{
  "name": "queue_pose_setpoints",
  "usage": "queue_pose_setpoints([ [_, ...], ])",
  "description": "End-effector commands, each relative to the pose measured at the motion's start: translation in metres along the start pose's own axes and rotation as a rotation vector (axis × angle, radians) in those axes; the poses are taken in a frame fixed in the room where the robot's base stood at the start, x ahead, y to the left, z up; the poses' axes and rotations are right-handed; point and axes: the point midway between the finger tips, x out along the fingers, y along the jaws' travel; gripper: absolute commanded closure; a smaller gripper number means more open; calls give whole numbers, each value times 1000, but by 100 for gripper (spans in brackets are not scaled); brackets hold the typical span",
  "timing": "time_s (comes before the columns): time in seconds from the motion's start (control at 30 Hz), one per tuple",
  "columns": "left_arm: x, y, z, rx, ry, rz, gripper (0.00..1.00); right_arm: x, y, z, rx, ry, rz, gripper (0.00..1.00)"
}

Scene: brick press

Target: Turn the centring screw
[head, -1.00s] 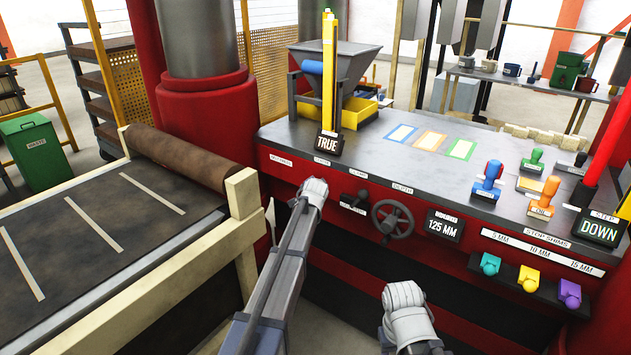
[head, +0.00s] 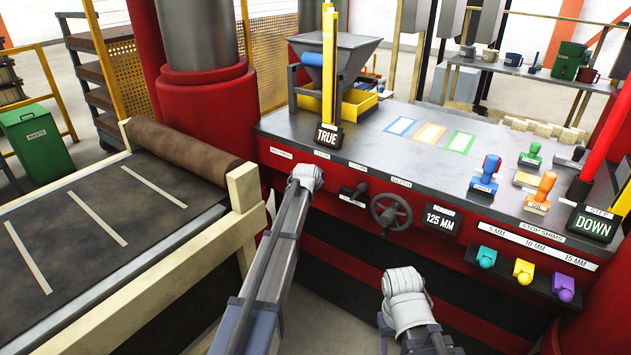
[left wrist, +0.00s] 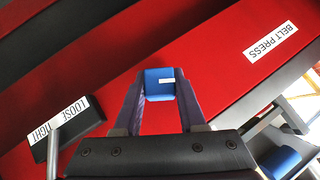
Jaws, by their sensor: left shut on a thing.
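The centring screw appears to be the blue knob (left wrist: 160,84) with a small white mark, set against the red press front in the left wrist view. My left gripper (left wrist: 160,100) is shut on it, one finger on each side. In the head view my left gripper (head: 306,177) is at the left part of the red panel, and its own body hides the knob. A black sign (head: 327,137) reading TRUE stands on the press top above it. My right gripper (head: 402,282) is low in front of the panel, away from the controls; its fingers are not clear.
Coloured shim knobs (head: 523,271) are at right.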

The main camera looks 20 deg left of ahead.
Motion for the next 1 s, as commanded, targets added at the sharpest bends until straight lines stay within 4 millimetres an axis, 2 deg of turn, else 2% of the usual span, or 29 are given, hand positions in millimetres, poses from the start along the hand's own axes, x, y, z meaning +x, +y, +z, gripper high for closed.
queue_pose_setpoints([
  [0.03,0,1,1,0,-4,3,100,0,0,0,0,0,0,50],
  [0.07,0,1,1,1,-4,2,59,0,0,0,0,0,0,50],
  [0.3,0,0,1,1,-2,1,32,0,0,0,0,0,0,50],
  [0.67,-4,0,0,1,-1,0,30,-3,0,0,0,0,0,50],
  [0.87,-26,-1,-1,1,-1,0,30,-17,2,1,0,0,0,50],
  [1.0,-50,-1,-1,1,-1,0,30,-32,3,2,0,0,0,50],
])
